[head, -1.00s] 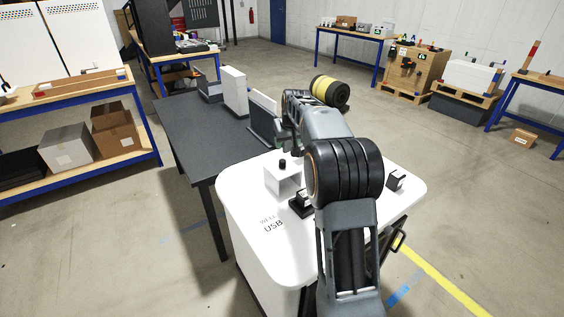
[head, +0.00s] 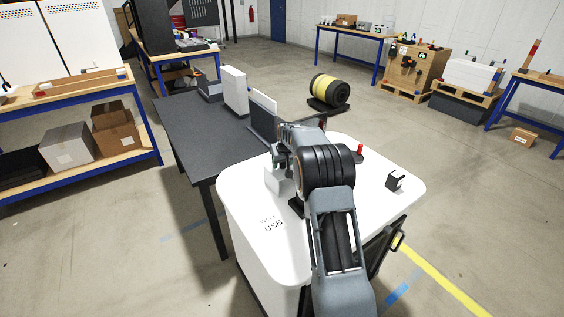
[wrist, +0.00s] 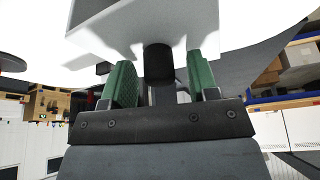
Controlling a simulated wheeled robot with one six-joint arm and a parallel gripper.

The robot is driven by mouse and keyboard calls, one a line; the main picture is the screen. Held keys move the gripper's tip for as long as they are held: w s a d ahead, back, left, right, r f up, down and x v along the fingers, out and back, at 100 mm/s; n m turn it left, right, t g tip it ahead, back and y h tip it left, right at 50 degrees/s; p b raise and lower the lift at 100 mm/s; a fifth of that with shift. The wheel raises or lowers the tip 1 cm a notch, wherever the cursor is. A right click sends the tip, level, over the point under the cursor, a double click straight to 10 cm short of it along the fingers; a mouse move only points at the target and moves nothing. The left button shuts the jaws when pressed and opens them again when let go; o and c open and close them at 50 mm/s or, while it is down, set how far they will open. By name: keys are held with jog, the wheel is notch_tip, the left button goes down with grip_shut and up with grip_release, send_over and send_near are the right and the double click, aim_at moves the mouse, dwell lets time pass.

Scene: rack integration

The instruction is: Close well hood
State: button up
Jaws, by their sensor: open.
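The well hood is a white box (head: 272,181) on the white cart top (head: 245,190), partly covered by my arm in the head view. In the wrist view the white box (wrist: 130,28) fills the top, with its black knob (wrist: 158,62) sticking out towards my gripper. My gripper (wrist: 163,80) is open, with one green-padded finger on each side of the knob. Small gaps show between the pads and the knob. The fingertips are hidden behind my arm in the head view. The well's opening cannot be made out.
The cart top bears a "WELL USB" label (head: 272,224), a small black block (head: 395,181) at right and a red upright part (head: 360,151) behind my arm. A dark table (head: 180,125) with upright panels adjoins on the left. Floor at right is open.

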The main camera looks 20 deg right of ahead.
jog(key=shift+c, duration=0.5)
grip_shut()
jog(key=shift+s, duration=0.1)
